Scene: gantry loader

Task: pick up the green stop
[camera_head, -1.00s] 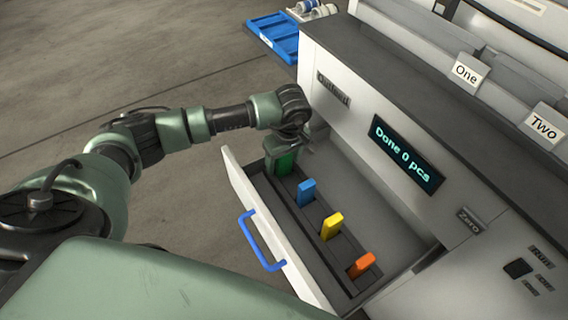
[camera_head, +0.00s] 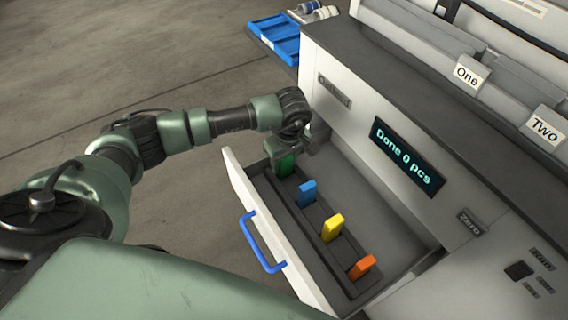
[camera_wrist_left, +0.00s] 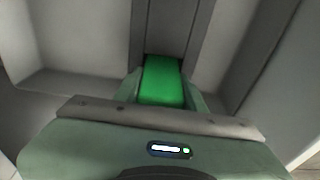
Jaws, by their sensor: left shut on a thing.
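The green stop (camera_head: 286,165) stands at the far end of the dark slotted rack (camera_head: 296,207) in the open drawer. My left gripper (camera_head: 284,156) is over it from above, shut on its upper part. In the left wrist view the green stop (camera_wrist_left: 162,82) sits between the fingers of the left gripper (camera_wrist_left: 162,90), with the rack's channel running on beyond it. I cannot tell whether its foot is still in the rack. My right gripper is not in view.
A blue stop (camera_head: 306,193), a yellow stop (camera_head: 332,226) and an orange stop (camera_head: 362,267) stand along the same rack. The drawer front with its blue handle (camera_head: 262,244) is pulled out. The machine's display (camera_head: 405,157) reads "Done 0 pcs".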

